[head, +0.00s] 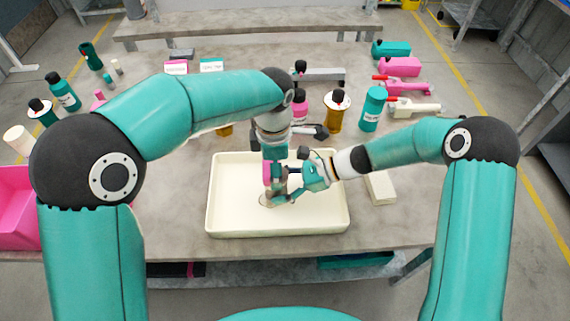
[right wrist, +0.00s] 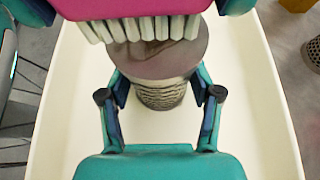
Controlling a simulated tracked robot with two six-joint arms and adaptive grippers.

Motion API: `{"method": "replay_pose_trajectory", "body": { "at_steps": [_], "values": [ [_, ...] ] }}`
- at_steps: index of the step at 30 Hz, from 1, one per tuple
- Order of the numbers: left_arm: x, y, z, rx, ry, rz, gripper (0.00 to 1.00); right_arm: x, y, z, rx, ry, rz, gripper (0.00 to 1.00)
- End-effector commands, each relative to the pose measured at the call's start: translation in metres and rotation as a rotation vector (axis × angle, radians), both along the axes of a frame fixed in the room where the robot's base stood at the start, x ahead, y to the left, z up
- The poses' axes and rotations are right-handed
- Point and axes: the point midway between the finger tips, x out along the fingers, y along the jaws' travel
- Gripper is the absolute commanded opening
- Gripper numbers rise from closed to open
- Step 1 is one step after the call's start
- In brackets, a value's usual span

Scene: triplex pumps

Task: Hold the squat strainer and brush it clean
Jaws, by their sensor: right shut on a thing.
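The squat strainer (right wrist: 160,93), a short metal cylinder with a wide flat top and a mesh lower part, is in the right wrist view. My right gripper (head: 292,186) is shut on it from both sides, over the cream tray (head: 226,224). A pink brush (right wrist: 135,8) with white bristles is above the strainer's top. Its bristles overlap the far part of that top; whether they touch I cannot tell. My left gripper (head: 273,168) points down and is shut on the brush. The strainer is mostly hidden by the grippers in the head view.
Bottles stand behind the tray, including an amber one (head: 336,112) and a teal one (head: 372,108). A pale block (head: 380,187) lies right of the tray. A pink bin (head: 18,205) is at far left. Another mesh piece (right wrist: 313,52) lies outside the tray.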

Motion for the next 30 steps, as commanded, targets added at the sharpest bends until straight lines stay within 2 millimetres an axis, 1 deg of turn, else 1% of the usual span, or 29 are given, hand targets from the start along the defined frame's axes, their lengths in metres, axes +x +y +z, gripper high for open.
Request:
{"method": "replay_pose_trajectory", "body": {
  "at_steps": [1, 10, 11, 12, 15, 30],
  "values": [
    [0.0, 0.006, -0.001, 0.002, 0.003, 0.001, 0.4, 0.0, 0.0, 0.0, 0.001, 0.0, 0.0, 0.44],
    [0.001, 0.033, -0.001, 0.002, 0.003, 0.001, 0.4, 0.0, 0.0, 0.0, 0.001, 0.0, 0.0, 0.44],
    [0.001, 0.032, -0.001, 0.002, 0.002, -0.002, 0.4, 0.0, 0.0, 0.0, 0.001, 0.0, 0.0, 0.44],
    [0.001, 0.026, -0.001, 0.002, 0.002, -0.004, 0.4, 0.0, 0.0, 0.0, 0.001, 0.0, 0.0, 0.44],
    [0.0, 0.017, -0.001, 0.003, 0.003, -0.003, 0.4, 0.0, 0.0, 0.0, 0.001, 0.0, 0.0, 0.44],
    [-0.003, -0.029, -0.001, 0.001, 0.003, -0.002, 0.4, 0.0, 0.0, 0.0, 0.001, 0.0, 0.001, 0.44]
  ]
}}
